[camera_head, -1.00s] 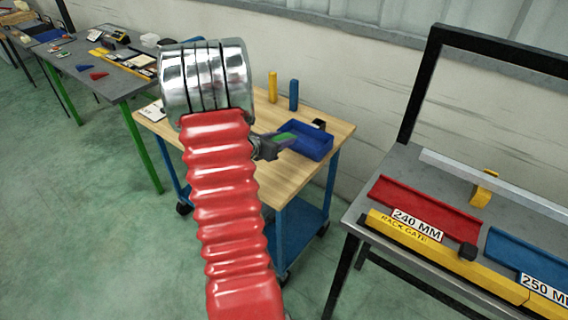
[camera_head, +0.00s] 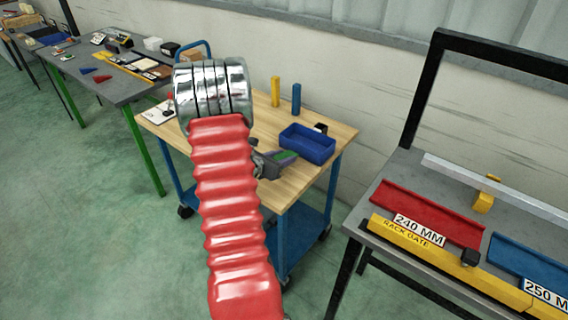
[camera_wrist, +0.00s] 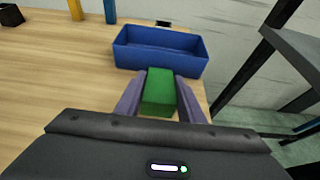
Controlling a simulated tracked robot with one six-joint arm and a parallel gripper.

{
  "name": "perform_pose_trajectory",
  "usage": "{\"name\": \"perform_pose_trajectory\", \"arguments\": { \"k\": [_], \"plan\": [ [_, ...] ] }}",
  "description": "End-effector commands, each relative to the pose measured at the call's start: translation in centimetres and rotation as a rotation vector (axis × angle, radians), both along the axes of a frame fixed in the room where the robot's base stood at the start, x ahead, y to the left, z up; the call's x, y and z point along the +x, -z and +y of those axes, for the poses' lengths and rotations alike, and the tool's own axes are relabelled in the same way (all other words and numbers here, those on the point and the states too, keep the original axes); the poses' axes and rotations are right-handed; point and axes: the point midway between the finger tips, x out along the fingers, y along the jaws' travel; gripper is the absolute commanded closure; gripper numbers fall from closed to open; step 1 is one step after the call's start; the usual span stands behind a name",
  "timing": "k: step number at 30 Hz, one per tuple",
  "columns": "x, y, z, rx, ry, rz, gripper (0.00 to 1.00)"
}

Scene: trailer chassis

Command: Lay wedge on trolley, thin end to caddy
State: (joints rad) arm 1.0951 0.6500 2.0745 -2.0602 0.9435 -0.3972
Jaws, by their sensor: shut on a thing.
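The green wedge (camera_wrist: 159,93) is held between the two fingers of my gripper (camera_wrist: 160,98) in the wrist view. It also shows in the head view (camera_head: 284,154), where my gripper (camera_head: 280,160) is over the front right part of the trolley's wooden top (camera_head: 300,182). The blue caddy (camera_wrist: 160,50) stands on the trolley just beyond the wedge; it also shows in the head view (camera_head: 307,144). I cannot tell whether the wedge touches the top, or which end of it is thin. My arm hides part of the trolley.
A yellow post (camera_head: 275,91) and a blue post (camera_head: 296,99) stand at the trolley's back. A small black object (camera_head: 320,128) sits behind the caddy. A grey bench with a red tray (camera_head: 428,212) is at the right. The trolley top left of the caddy is mostly clear.

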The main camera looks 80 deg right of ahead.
Motion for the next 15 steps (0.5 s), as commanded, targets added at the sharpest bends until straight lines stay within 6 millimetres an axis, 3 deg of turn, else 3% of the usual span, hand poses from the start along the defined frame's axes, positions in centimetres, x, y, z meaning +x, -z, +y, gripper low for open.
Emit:
{"name": "perform_pose_trajectory", "arguments": {
  "k": [15],
  "plan": [
    [0.0,3.7,0.0,-0.001,-0.001,0.001,0.89]
  ]
}}
